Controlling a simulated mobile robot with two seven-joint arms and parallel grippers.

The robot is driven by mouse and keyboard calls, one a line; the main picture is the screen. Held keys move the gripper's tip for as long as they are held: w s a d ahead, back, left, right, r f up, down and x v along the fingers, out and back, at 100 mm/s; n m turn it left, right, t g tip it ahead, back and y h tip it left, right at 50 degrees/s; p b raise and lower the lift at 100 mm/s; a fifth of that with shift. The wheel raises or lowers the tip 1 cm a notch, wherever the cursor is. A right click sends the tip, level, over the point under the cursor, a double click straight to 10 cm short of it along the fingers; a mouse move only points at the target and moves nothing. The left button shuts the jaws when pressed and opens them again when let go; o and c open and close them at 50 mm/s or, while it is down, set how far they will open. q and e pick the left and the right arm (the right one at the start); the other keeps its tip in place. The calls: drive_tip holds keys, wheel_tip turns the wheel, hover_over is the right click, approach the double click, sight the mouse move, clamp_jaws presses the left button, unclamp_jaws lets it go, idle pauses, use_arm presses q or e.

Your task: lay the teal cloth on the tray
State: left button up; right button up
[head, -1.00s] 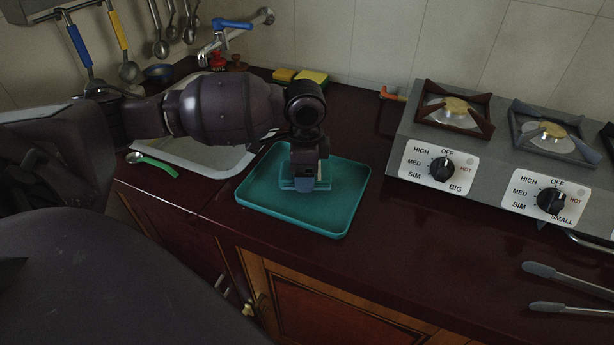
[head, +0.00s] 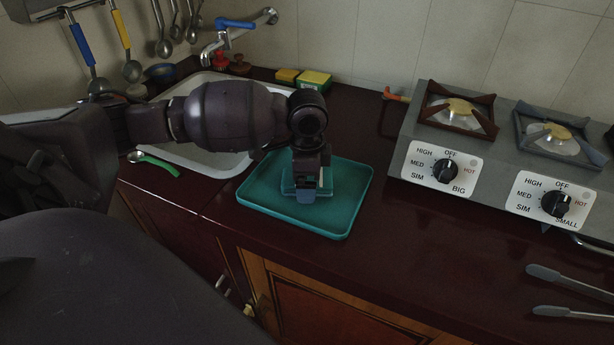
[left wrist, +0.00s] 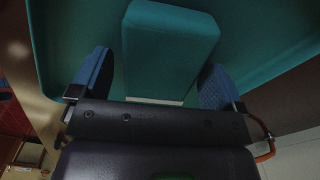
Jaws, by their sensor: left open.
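The teal tray (head: 342,205) lies flat on the dark red counter, right of the sink. The teal cloth (left wrist: 170,45) is a folded, block-like pad over the tray in the left wrist view. In the head view only slim edges of the cloth (head: 288,188) show around my gripper. My left gripper (head: 306,192) points down over the middle of the tray. In the left wrist view its blue-padded fingers (left wrist: 156,85) stand open on either side of the cloth, with gaps visible. Whether the cloth's underside touches the tray is hidden. My right gripper is not in view.
A stove (head: 480,150) with two burners stands to the right. Metal tongs (head: 570,292) lie at the front right. The sink (head: 215,160), a green spoon (head: 155,163) and sponges (head: 312,79) are left and behind. The counter right of the tray is clear.

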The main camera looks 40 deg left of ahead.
use_arm(q)
wheel_tip(320, 180, up, 12)
drive_tip(key=p, duration=0.3)
drive_tip(key=shift+r, duration=0.15)
idle(0.5)
